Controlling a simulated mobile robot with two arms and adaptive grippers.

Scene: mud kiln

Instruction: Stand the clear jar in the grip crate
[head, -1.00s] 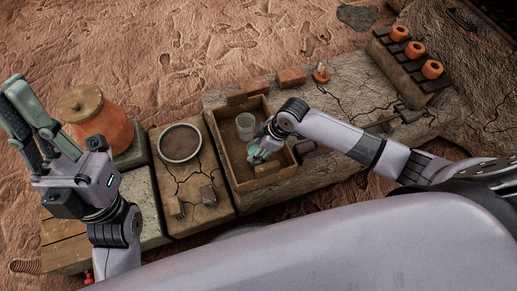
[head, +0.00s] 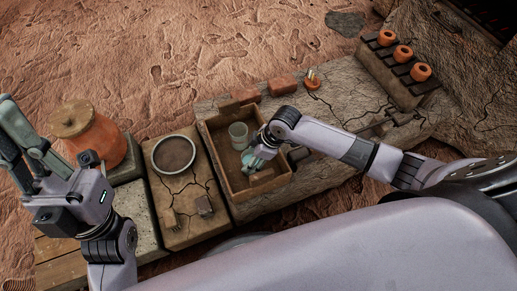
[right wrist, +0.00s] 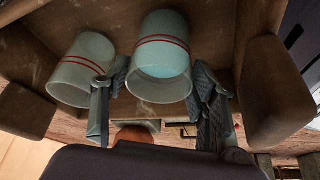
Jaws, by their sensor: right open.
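The wooden grip crate (head: 208,150) stands in the middle of the head view. One clear jar (head: 238,135) stands upright inside, toward its far end; it shows with red bands in the right wrist view (right wrist: 80,72). A second clear jar with red bands (right wrist: 163,60) is also in the crate, between the fingers of my right gripper (right wrist: 160,105). My right gripper (head: 254,163) is reached down into the crate, its fingers open on either side of that second jar; contact cannot be told. My left gripper (head: 10,140) is open and empty, partly cut off at the left.
A lidded orange pot (head: 97,138) and a round dark dish (head: 174,154) stand left of the crate. Bricks (head: 282,85) lie behind it. A rack with orange rings (head: 404,75) is at the upper right.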

